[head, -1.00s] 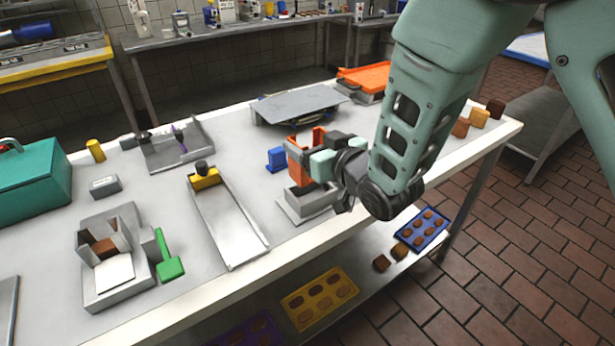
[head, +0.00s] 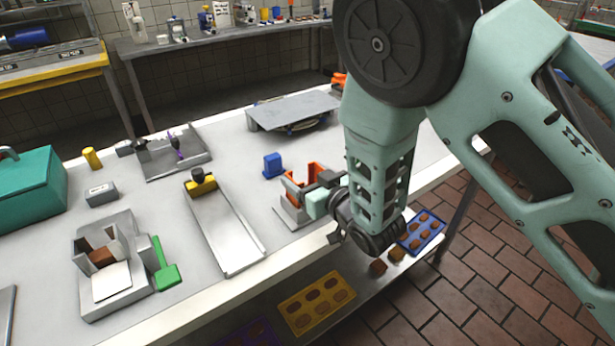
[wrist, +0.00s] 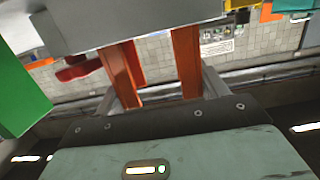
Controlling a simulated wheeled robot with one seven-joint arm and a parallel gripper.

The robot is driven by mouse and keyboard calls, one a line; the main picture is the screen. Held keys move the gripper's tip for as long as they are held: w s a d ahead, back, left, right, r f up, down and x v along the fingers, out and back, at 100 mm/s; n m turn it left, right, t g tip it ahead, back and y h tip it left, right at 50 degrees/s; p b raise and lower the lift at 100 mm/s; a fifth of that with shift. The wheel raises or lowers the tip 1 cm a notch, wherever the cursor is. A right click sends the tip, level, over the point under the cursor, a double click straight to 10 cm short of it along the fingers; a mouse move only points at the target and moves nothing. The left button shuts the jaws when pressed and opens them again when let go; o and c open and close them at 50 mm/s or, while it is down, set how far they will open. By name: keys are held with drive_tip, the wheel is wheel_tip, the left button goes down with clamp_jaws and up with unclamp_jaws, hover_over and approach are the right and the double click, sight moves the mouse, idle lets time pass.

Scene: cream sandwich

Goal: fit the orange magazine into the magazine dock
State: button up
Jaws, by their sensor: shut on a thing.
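The orange magazine (head: 291,187) is at the right front part of the table in the head view. It stands roughly upright in the grey magazine dock (head: 284,219), with its lower part hidden by the dock's walls and my gripper. My gripper (head: 317,192) is shut on the magazine's right side. In the wrist view two orange uprights of the magazine (wrist: 187,62) rise in front of my gripper body. Whether the magazine rests on the dock's floor cannot be seen.
A blue block (head: 273,166) stands just behind the dock. A grey chute with a yellow block (head: 230,235) lies to the left. A grey raised plate (head: 293,110) stands behind. Bare tabletop lies between the chute and the dock.

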drive_tip(key=o, duration=1)
drive_tip(key=shift+f, duration=0.1)
drive_tip(key=shift+o, duration=0.2)
drive_tip(key=shift+r, duration=0.2)
drive_tip(key=shift+s+d+f, duration=0.1)
drive_tip(key=shift+s+d, duration=0.15)
drive_tip(key=shift+s, duration=0.05)
drive_tip(key=p+v, duration=0.2)
drive_tip(key=v, duration=0.9)
